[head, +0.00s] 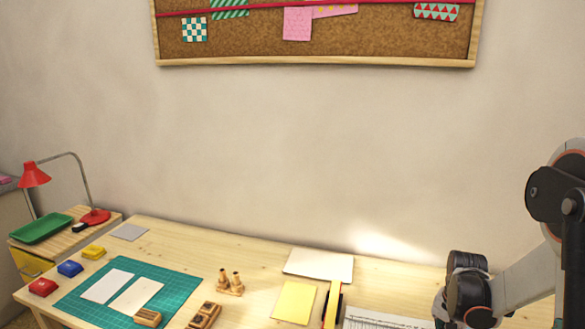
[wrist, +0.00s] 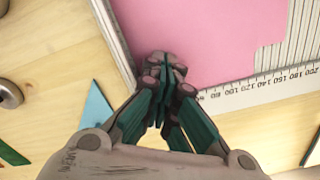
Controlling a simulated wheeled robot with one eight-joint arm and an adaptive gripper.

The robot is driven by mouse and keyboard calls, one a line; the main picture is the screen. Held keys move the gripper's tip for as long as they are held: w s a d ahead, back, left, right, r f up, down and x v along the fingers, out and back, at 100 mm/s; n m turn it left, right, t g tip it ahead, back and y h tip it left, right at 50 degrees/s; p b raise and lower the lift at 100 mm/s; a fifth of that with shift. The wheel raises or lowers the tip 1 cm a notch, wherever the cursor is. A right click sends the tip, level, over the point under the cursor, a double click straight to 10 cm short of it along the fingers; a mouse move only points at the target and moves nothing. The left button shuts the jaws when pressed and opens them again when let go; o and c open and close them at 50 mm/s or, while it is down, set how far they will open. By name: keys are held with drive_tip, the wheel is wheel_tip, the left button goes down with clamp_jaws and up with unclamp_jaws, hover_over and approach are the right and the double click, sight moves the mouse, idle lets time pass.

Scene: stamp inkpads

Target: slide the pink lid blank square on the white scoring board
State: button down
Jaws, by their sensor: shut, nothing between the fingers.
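In the wrist view the pink lid blank (wrist: 200,35) lies on the white scoring board (wrist: 300,40). One corner of the board's grooved face shows at the right, past the blank's stepped edge. The board's ruler edge (wrist: 260,88) runs along the near side of the blank. My gripper (wrist: 160,65) is shut and empty, its tips over or at the blank's near left corner; I cannot tell whether they touch it. In the head view the scoring board (head: 385,318) shows only in part at the bottom edge, and the pink blank is out of sight there.
A yellow sheet (head: 294,302) and a cream sheet (head: 318,264) lie left of the board. A green cutting mat (head: 180,299) with cards is at the left, near inkpads (head: 70,268). Wooden stamps (head: 230,284) stand mid-table. A blue piece (wrist: 97,110) lies beside my gripper.

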drive_tip(key=shift+w+d, duration=0.15)
drive_tip(key=shift+d, duration=0.3)
drive_tip(key=shift+r, duration=0.1)
drive_tip(key=shift+r+p, duration=0.4)
drive_tip(key=shift+d+r+p, duration=0.15)
drive_tip(key=shift+r+p, duration=0.25)
drive_tip(key=shift+r, duration=0.25)
drive_tip(key=shift+d+r+p, duration=0.15)
drive_tip(key=shift+r+p, duration=0.2)
drive_tip(key=shift+r, duration=0.3)
drive_tip(key=shift+a+r+p, duration=0.2)
drive_tip(key=shift+r+p, duration=0.35)
drive_tip(key=shift+r, duration=0.3)
drive_tip(key=shift+a+r+p, duration=0.15)
drive_tip(key=shift+r+p, duration=0.4)
drive_tip(key=shift+r, duration=0.3)
